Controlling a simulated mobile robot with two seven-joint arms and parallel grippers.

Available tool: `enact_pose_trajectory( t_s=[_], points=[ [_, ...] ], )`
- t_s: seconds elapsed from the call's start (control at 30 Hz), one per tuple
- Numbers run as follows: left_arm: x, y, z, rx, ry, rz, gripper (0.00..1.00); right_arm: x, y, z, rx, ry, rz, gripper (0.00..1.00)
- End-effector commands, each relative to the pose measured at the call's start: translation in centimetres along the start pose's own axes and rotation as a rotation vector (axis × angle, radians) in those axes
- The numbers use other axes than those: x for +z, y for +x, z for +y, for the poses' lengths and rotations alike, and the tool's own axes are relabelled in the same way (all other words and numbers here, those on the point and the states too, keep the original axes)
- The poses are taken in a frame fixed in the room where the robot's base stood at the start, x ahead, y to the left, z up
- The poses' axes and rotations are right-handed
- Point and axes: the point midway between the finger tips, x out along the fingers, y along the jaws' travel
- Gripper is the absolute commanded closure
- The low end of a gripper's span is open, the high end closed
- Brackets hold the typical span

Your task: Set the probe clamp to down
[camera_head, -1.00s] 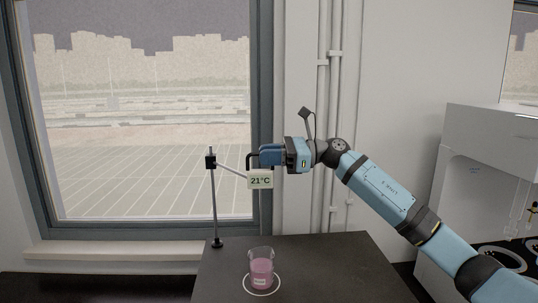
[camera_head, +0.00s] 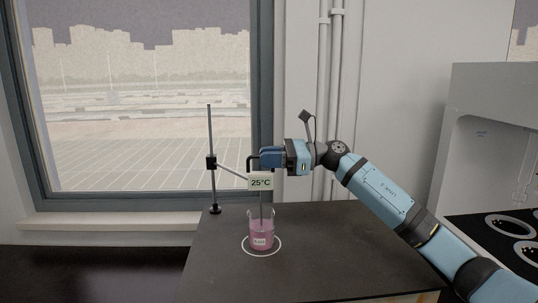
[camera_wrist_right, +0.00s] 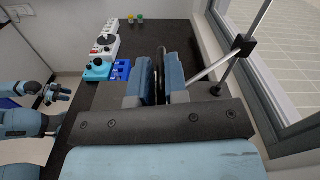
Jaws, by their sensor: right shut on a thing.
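The stand's upright rod (camera_head: 211,130) rises from a small dark base on the dark bench. The black clamp block (camera_head: 211,162) sits about midway up the rod, with rod showing above and below. A thin arm (camera_head: 232,172) runs from it to the probe's display (camera_head: 261,182), which reads 25°C. The probe stem reaches down into a beaker of pink liquid (camera_head: 261,231). My right gripper (camera_head: 262,158) is shut at the dark handle just above the display. The clamp block also shows in the right wrist view (camera_wrist_right: 244,45). My left gripper (camera_wrist_right: 62,92) shows small there, its jaw gap unclear.
The beaker stands on a white ring (camera_head: 277,248) on the dark bench (camera_head: 330,240). A window is behind the stand. A white cabinet (camera_head: 490,120) is at right. In the wrist view, a teal device (camera_wrist_right: 98,68), a blue rack (camera_wrist_right: 120,70) and small cups line the bench.

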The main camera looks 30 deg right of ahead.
Motion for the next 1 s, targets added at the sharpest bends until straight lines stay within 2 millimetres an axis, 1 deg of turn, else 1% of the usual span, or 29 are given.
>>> enact_pose_trajectory(
  t_s=[0.03, 0.13, 0.33, 0.37, 0.4, 0.43, 0.77, 0.87, 0.97, 1.0],
  points=[
    [-0.1, 0.1, 0.1, 0.001, -0.004, 0.005, 0.57, -0.4, -0.1, 0.0, -0.002, -0.001, 0.003, 1.0],
    [-0.4, 0.0, 0.3, 0.002, -0.008, 0.009, 0.57, -0.4, 0.0, 0.0, -0.001, -0.001, 0.004, 1.0],
    [-0.3, 0.0, 0.3, 0.002, -0.007, 0.007, 0.57, -0.5, 0.0, 0.0, 0.0, 0.001, 0.006, 1.0],
    [-0.2, 0.0, 0.3, 0.002, -0.007, 0.006, 0.57, -0.5, 0.0, 0.0, 0.0, 0.001, 0.006, 0.79],
    [-0.2, 0.0, 0.2, 0.002, -0.005, 0.005, 0.57, -0.5, 0.0, 0.0, 0.0, 0.001, 0.005, 0.7],
    [-0.1, 0.0, 0.2, 0.002, -0.004, 0.004, 0.57, -0.5, 0.0, 0.0, 0.0, 0.001, 0.005, 0.64],
    [0.2, 0.0, -0.2, 0.002, 0.01, -0.001, 0.57, -0.4, -0.3, 0.0, -0.001, 0.001, 0.003, 0.64],
    [0.4, 0.1, -0.2, 0.001, 0.012, -0.001, 0.57, -0.5, -1.2, 0.0, -0.002, 0.001, 0.004, 0.64],
    [0.6, 0.3, -0.2, 0.001, 0.013, 0.0, 0.57, -0.6, -3.1, 0.0, -0.002, 0.0, 0.006, 0.64],
    [0.7, 0.4, -0.2, 0.001, 0.014, 0.001, 0.57, -0.6, -4.0, 0.0, -0.003, 0.002, 0.005, 0.64]
  ],
)
